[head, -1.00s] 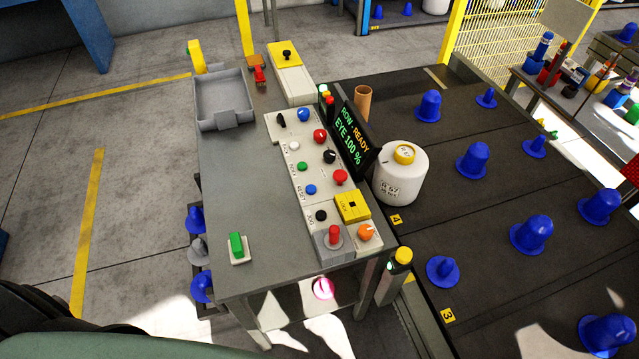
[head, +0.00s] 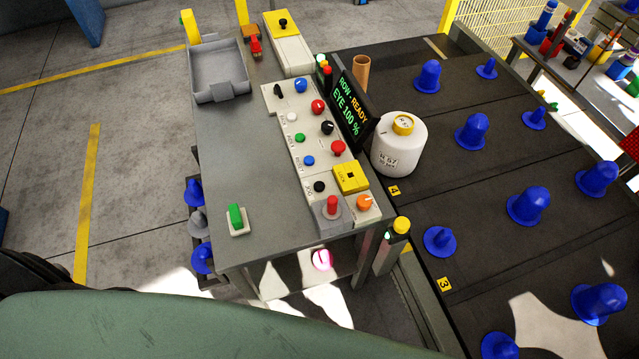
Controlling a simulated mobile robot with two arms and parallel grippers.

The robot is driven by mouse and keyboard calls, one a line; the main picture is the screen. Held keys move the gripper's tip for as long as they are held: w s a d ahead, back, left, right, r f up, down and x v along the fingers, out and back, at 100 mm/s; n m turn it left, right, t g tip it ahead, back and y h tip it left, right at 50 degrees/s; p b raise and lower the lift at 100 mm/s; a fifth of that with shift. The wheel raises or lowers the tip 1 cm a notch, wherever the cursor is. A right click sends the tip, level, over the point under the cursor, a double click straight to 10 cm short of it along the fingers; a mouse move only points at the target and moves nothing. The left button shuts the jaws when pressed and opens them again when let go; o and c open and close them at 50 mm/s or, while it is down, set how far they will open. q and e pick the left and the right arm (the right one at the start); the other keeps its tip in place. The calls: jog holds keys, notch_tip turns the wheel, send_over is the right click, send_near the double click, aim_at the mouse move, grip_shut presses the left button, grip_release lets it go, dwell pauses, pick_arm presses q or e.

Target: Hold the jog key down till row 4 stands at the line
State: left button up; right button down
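The control panel (head: 303,141) lies along the right side of a grey desk and carries several coloured buttons and knobs. The black button (head: 319,186) near its front end may be the jog key; its lettering is too small to read. The display (head: 350,103) reads "ROW - READY" and "EYE 100 %". On the dark belt, the yellow row 4 tag (head: 394,190) lies beyond the yellow-capped post (head: 401,226), and the row 3 tag (head: 444,284) lies nearer me. I cannot tell which mark is the line. Neither gripper is in view.
Blue bobbins (head: 528,205) stand in rows on the belt. A white drum (head: 399,146) stands at the belt's near edge beside the display. A grey tray (head: 218,72) and a green switch (head: 236,216) are on the desk. Open floor lies to the left.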

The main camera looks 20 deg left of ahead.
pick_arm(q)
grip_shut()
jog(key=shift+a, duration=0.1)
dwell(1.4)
